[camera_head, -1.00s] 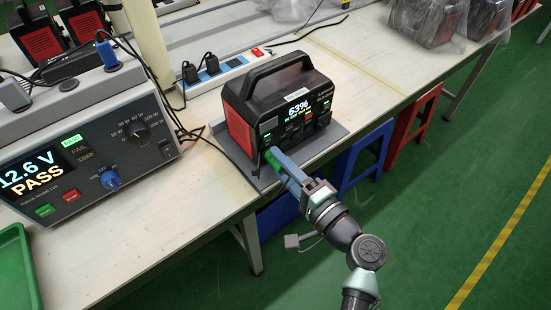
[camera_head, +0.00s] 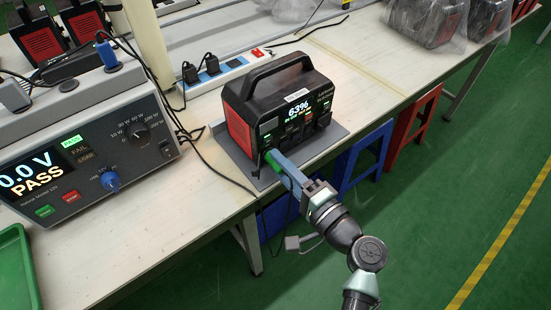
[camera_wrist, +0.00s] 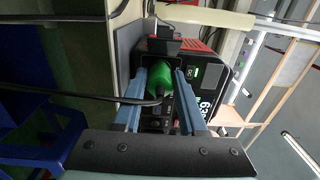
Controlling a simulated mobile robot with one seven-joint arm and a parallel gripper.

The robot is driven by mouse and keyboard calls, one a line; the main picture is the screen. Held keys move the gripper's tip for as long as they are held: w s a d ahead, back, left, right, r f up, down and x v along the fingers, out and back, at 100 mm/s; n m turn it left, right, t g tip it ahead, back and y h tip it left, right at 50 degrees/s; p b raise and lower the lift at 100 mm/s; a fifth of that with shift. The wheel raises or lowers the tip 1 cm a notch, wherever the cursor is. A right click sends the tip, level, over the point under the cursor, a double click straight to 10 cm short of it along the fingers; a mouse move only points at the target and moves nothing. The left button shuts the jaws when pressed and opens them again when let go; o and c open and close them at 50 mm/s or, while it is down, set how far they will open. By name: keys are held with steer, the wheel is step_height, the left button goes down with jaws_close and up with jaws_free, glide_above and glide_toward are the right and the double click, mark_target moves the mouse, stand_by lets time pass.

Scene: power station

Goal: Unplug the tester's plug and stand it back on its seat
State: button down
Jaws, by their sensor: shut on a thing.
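My gripper (camera_head: 274,161) is shut on a green plug (camera_head: 269,157) at the lower front of the black and red power station (camera_head: 278,105). In the wrist view the green plug (camera_wrist: 159,80) lies between my two blue fingers, with a black cable at its rear. Whether its tip is clear of the socket is hidden. The tester (camera_head: 90,140) stands at the left and its screen (camera_head: 35,170) reads 0.0 V and PASS. A blue plug (camera_head: 106,52) stands on the tester's top, and a small round fitting (camera_head: 67,87) there looks empty.
The power station rests on a grey mat (camera_head: 328,138) near the table's front edge. A white power strip (camera_head: 225,72) with black plugs is behind it. A loose black cable (camera_head: 222,178) crosses the table between tester and station. A green tray (camera_head: 18,268) is at lower left.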

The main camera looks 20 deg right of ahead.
steer(key=shift+s, duration=0.2)
steer(key=shift+v, duration=1.85)
steer(key=shift+r+p, duration=0.15)
steer(key=shift+p, duration=0.2)
